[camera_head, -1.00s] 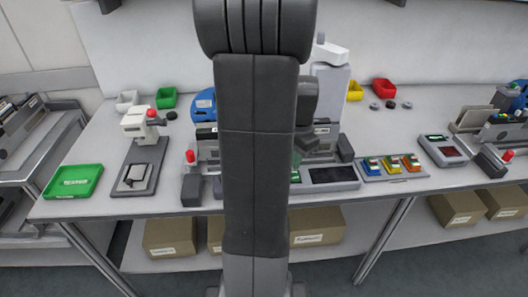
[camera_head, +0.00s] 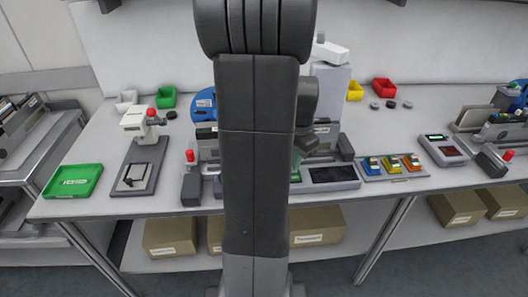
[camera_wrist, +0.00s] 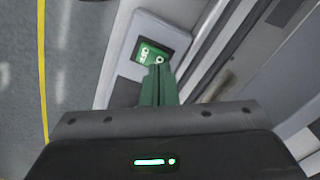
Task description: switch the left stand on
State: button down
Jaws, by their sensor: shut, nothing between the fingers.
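The left stand (camera_head: 207,145) is in the middle of the head view, with a blue reel (camera_head: 204,103) and a red-topped post (camera_head: 190,157). My arm hides much of it. In the head view the gripper is mostly hidden behind my arm.
A green tray (camera_head: 73,180) and a small press (camera_head: 138,165) stand to the left. A dark-screened panel (camera_head: 333,175), coloured blocks (camera_head: 392,164) and a display unit (camera_head: 445,150) stand to the right. Another stand (camera_head: 503,130) is at the far right. Cardboard boxes (camera_head: 170,237) lie below.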

jog(key=shift+f+b, duration=0.6)
jog(key=shift+f, duration=0.25)
jog(key=shift+r, duration=0.15)
notch_tip(320, 180, up, 7)
jog(key=p, duration=0.6)
dwell(0.4)
jog(key=shift+f, duration=0.25)
